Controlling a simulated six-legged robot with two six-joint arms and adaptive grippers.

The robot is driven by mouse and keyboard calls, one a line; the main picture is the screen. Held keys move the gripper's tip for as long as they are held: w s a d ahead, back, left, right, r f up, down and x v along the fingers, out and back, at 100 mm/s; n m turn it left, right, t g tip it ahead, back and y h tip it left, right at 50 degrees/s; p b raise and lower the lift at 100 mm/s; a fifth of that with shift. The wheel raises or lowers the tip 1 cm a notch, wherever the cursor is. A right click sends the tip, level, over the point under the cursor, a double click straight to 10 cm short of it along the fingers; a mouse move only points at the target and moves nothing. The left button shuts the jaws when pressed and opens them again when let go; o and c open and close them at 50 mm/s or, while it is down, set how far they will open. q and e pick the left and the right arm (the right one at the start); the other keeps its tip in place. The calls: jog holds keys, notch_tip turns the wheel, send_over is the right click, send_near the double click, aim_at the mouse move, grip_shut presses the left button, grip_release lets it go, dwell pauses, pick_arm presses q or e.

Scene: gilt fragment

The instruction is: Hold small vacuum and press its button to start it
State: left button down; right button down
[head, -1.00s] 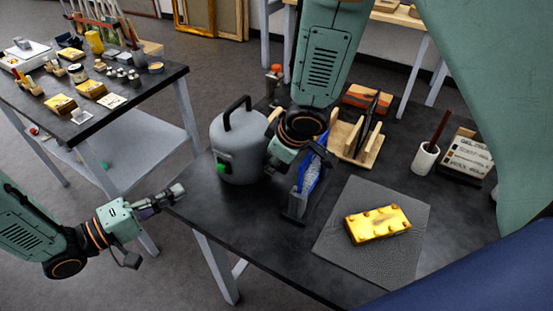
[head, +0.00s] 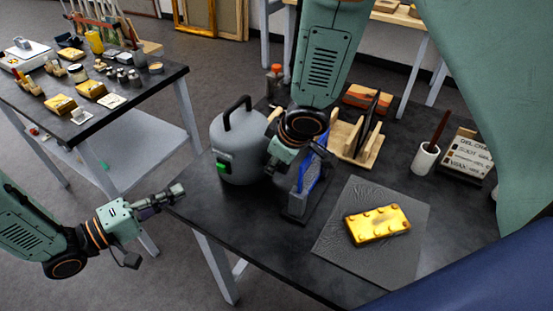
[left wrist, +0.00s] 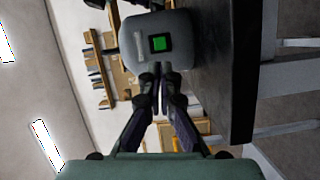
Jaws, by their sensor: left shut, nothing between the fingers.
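The small vacuum (head: 243,148) is a grey canister with a black top handle, standing upright on the dark table. Its green button (head: 222,168) is on its lower front left side. My left gripper (head: 178,191) is shut and empty, left of the vacuum at the table's edge and apart from it. In the left wrist view the shut fingertips (left wrist: 160,78) point at the vacuum (left wrist: 178,32), just below the green button (left wrist: 158,43) in that picture. My right arm comes down from the top, with its wrist beside the vacuum. Its fingers are largely hidden, so I cannot tell their state or contact.
A gold block (head: 378,225) lies on a grey mat (head: 337,247) at the right. A blue and dark object (head: 310,172), a wooden rack (head: 352,150) and a white cup (head: 425,159) are on the table. Another cluttered table (head: 150,88) stands at the left.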

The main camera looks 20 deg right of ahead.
aim_at(222, 168)
pick_arm(q)
jog(key=d+r+m+g, duration=0.2)
jog(key=d+r+m, duration=0.1)
jog(key=r+m, duration=0.3)
jog(key=s+a+f+m+g+y, duration=0.25)
jog(key=f+m+y, duration=0.35)
jog(key=m, duration=0.7)
jog(key=shift+w+d+r, duration=0.1)
jog(key=shift+w+d, duration=0.7)
jog(key=shift+d, duration=0.5)
jog(key=shift+w+d+f, duration=0.1)
jog(key=shift+w+d, duration=0.75)
jog(key=shift+d, duration=0.4)
jog(key=shift+w+d+r, duration=0.1)
jog(key=shift+w+d, duration=0.7)
jog(key=shift+d, duration=0.5)
